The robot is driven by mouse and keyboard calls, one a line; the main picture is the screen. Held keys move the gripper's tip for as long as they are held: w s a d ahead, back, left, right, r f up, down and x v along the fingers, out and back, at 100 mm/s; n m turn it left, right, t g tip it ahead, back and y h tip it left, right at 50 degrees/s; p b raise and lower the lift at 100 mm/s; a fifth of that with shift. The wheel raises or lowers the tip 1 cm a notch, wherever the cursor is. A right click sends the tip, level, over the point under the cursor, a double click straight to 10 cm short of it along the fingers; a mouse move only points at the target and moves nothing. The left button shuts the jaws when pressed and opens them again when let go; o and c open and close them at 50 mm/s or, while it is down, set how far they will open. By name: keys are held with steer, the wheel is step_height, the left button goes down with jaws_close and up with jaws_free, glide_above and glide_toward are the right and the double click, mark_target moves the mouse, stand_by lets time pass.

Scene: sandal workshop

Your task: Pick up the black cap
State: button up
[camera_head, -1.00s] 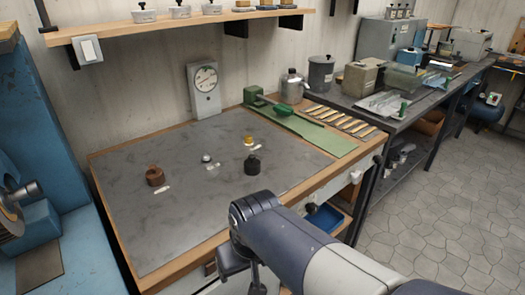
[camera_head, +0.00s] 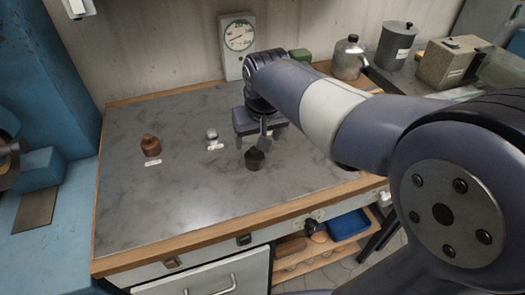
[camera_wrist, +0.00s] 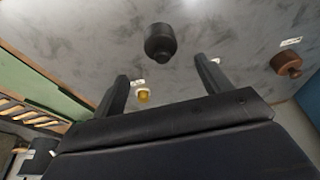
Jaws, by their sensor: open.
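The black cap (camera_head: 255,159) stands on the grey bench top, just below my gripper (camera_head: 262,143) in the head view. It also shows in the wrist view (camera_wrist: 160,42), beyond and between the two fingers and apart from them. My gripper in the wrist view (camera_wrist: 163,72) is open with nothing between its fingers. A brown cap (camera_head: 151,146) stands to the left, and a small silver-white cap (camera_head: 212,134) lies between the two. A yellow cap (camera_wrist: 144,96) shows near the left finger in the wrist view; my arm hides it in the head view.
The bench top (camera_head: 185,195) is clear in front and at the left. A dial gauge (camera_head: 239,38) stands at the back wall. A metal can (camera_head: 349,57) and a dark pot (camera_head: 396,45) stand at the back right. Small white labels lie by the caps.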

mark_target(256, 152)
steer(key=x, duration=0.3)
steer(key=shift+f, duration=0.2)
steer(key=shift+x, duration=2.7)
steer(key=shift+s, duration=0.2)
steer(key=shift+c, duration=0.5)
steer(key=c, duration=0.9)
steer(key=shift+r, duration=0.1)
steer(key=shift+c, duration=0.2)
